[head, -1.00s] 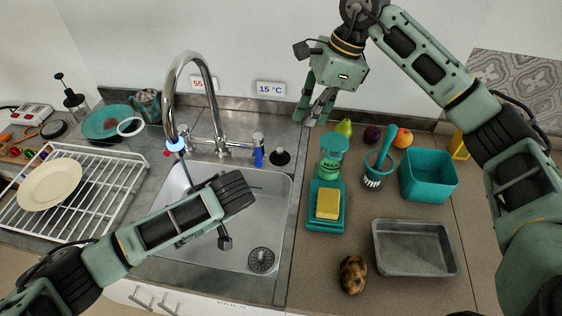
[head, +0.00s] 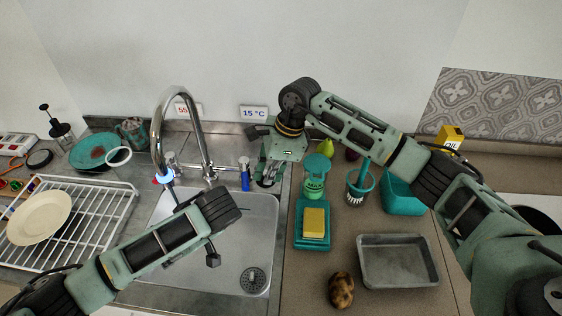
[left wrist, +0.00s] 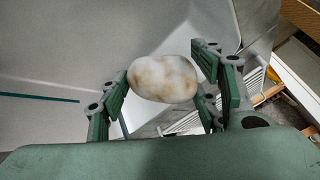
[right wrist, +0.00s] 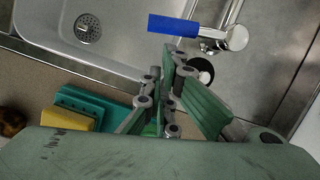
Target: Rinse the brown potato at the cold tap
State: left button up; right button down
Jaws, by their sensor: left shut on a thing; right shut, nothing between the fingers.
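My left gripper (left wrist: 162,76) is shut on a pale oval potato (left wrist: 163,79) with tan-brown patches, over the sink (head: 225,262). A darker, mottled brown potato (head: 341,290) lies on the counter right of the sink. The tap (head: 204,140) arches over the sink, with a pale blue glow at its spout (head: 163,176). Its blue lever (head: 245,180) is by the 15 °C sign (head: 254,112). My right gripper (head: 267,182) is shut and empty, just right of the blue lever (right wrist: 173,26), apart from it.
A dish rack (head: 105,205) holds a plate on the left.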

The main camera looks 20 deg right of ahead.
pick_arm(q)
jog(key=shift+a+r, duration=0.1)
jog(key=shift+r, duration=0.1)
pick_arm(e)
jog(key=shift+a+f, duration=0.1)
jog(key=shift+a, duration=0.3)
jog(key=shift+d, duration=0.1)
